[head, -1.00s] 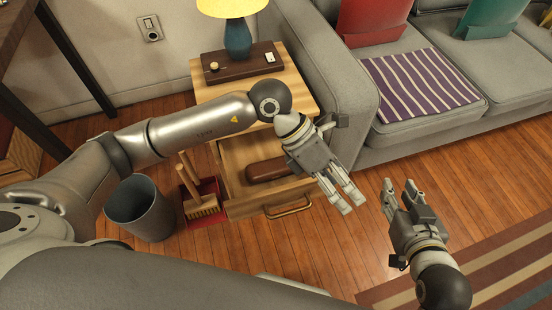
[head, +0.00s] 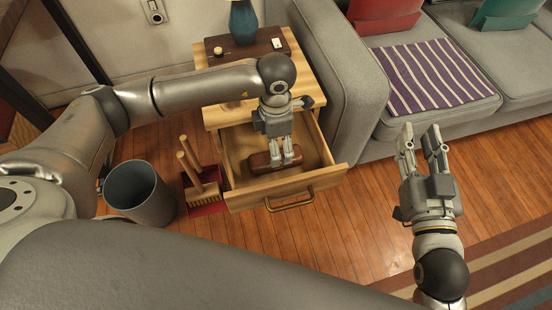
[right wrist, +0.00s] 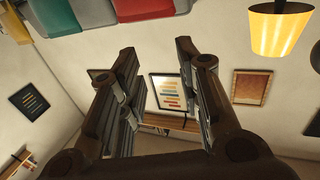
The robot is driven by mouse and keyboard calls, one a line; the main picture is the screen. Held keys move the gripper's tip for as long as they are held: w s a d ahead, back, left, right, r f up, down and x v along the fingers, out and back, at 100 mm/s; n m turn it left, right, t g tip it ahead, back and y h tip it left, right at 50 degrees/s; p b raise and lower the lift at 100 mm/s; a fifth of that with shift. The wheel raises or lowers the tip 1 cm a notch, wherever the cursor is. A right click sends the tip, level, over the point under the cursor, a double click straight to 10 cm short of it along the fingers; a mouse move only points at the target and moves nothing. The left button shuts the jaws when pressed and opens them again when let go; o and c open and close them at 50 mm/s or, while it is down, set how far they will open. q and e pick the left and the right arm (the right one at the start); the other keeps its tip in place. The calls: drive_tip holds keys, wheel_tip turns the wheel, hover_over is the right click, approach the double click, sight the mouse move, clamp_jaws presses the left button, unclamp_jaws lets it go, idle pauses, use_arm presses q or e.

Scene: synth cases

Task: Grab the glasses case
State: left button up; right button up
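The glasses case (head: 262,163) is a long, rounded brown case lying in the open wooden drawer (head: 236,194) in the head view. My left gripper (head: 285,160) reaches down into the drawer, with its fingertips over the middle of the case and hiding part of it. I cannot tell whether the fingers touch the case or are closed on it. My right gripper (head: 421,134) is open and empty, well to the right of the drawer above the floor. The right wrist view also shows its spread fingers with nothing between them.
The nightstand (head: 212,116) holds a lamp (head: 243,22) and a dark tray (head: 226,64). A grey sofa (head: 345,90) stands close on the right. A bin (head: 140,195) and a brush with a red dustpan (head: 207,208) are left of the drawer. Floor in front is clear.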

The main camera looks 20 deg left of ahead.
use_arm(q)
drive_tip(key=shift+f, duration=0.5)
wheel_tip(320, 180, down, 4)
drive_tip(key=shift+r+b, duration=0.1)
drive_tip(key=shift+b, duration=0.8)
drive_tip(key=shift+f, duration=0.25)
drive_tip(key=c, duration=1.1)
use_arm(e)
wheel_tip(320, 180, up, 8)
drive_tip(key=s+t+y, duration=0.1)
drive_tip(key=t+y, duration=0.1)
drive_tip(key=t, duration=0.2)
drive_tip(key=shift+s+a+t, duration=0.35)
drive_tip(key=shift+t, duration=0.05)
